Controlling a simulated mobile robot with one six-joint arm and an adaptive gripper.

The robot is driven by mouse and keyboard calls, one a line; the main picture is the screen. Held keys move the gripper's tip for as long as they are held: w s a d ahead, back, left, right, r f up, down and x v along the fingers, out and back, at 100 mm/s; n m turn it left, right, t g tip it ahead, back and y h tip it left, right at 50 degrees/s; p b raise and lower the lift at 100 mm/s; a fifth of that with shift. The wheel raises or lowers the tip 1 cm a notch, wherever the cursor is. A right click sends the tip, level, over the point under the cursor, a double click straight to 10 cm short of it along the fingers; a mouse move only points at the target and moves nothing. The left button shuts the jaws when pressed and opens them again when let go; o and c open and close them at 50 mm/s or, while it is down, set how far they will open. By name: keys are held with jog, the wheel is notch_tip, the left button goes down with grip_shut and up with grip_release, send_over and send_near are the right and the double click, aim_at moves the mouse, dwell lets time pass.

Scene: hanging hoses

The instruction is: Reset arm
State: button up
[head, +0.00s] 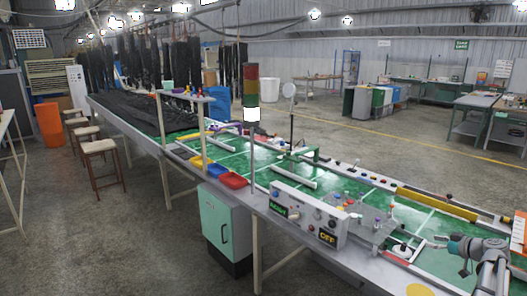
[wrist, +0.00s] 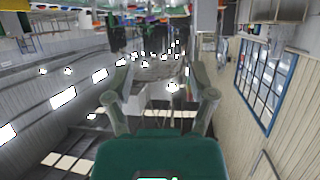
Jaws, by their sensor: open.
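My gripper (head: 437,246) is at the lower right in the head view, at the end of my grey arm, by the right part of the green workbench (head: 345,181). It points to the left and looks empty. In the wrist view my gripper (wrist: 163,78) shows two pale fingers standing wide apart above a green body, with nothing between them. The wrist picture looks upside down, with roof lights low in it and the hall beyond the fingers. No hose shows in the gripper.
A control box (head: 306,217) and a rack with small coloured parts (head: 362,222) stand on the bench left of my gripper. A yellow bar (head: 437,204) lies behind it. A signal tower (head: 251,95) rises mid-bench. Dark hoses (head: 150,62) hang far left.

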jog(key=s+a+f+m+g+b, duration=0.1)
jog(key=a+f+g+b, duration=0.15)
jog(key=a+f, duration=0.7)
jog(key=s+a+f+m+g+b, duration=0.15)
jog(key=a+g, duration=0.25)
jog(key=a, duration=1.2)
jog(key=s+a+f+m+g+h+b, duration=0.1)
jog(key=s+a+f+g+h+b, duration=0.1)
jog(key=s+a+f, duration=0.3)
jog(key=s+a+f+m+g+h+b, duration=0.1)
jog(key=s+a+f+g+h+b, duration=0.1)
jog(key=s+a, duration=0.45)
jog(key=s+a+f+m+g+h+b, duration=0.1)
jog(key=s+a+f+h+b, duration=0.2)
jog(key=a, duration=0.4)
notch_tip(320, 180, up, 18)
jog(key=p, duration=2)
jog(key=shift+a+r, duration=0.2)
jog(key=shift+r, duration=0.05)
